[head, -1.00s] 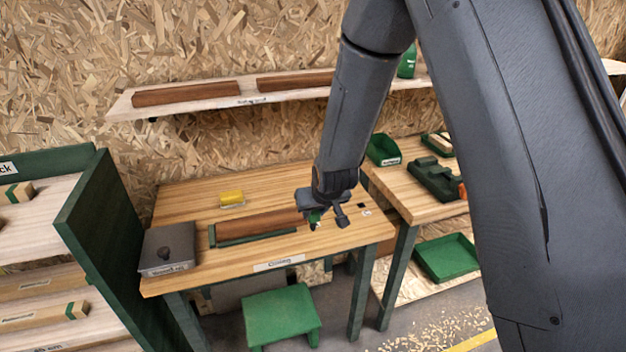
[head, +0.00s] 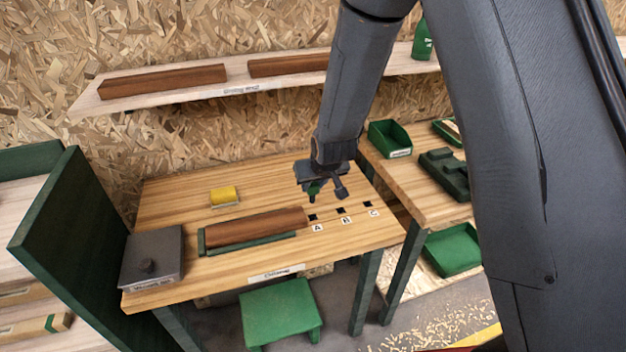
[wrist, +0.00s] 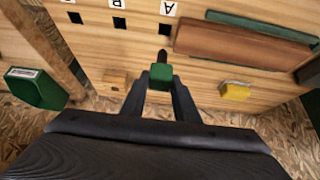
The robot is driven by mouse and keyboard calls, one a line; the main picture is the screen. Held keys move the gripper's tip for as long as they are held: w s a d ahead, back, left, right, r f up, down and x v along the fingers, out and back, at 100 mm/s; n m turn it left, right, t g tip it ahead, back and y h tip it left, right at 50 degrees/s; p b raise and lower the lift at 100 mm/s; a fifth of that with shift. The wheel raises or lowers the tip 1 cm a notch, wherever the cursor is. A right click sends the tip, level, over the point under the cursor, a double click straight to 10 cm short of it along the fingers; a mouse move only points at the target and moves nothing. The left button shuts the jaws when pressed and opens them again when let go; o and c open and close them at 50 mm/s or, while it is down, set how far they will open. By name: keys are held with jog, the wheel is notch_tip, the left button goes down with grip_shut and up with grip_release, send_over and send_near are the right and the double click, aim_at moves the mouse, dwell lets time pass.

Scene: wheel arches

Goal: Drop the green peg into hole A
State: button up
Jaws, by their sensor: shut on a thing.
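My gripper (head: 322,189) is shut on the green peg (head: 313,190), which hangs down between the fingers above the workbench (head: 240,256). In the wrist view the green peg (wrist: 161,76) sits between the fingertips (wrist: 160,84), with a dark end or shadow just past it. Hole A (head: 312,217) is a small dark square with its label in front, clear of the peg in both views. In the wrist view hole A (wrist: 165,29) lies above the peg in the picture. The exact height of the peg above the bench cannot be told.
Holes B (head: 340,210) and C (head: 367,204) lie right of hole A. A brown wooden block (head: 255,228) with a green strip lies just left of it. A yellow block (head: 224,196) and a grey box (head: 152,258) stand further left. A shelf (head: 240,88) runs behind.

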jog(key=shift+f, duration=0.2)
notch_tip(320, 180, down, 7)
jog(key=b, duration=0.5)
jog(key=shift+f, duration=0.2)
dwell(0.4)
jog(key=o, duration=1.2)
jog(key=shift+c, duration=0.2)
jog(key=b+v, duration=0.2)
jog(key=v, duration=0.6)
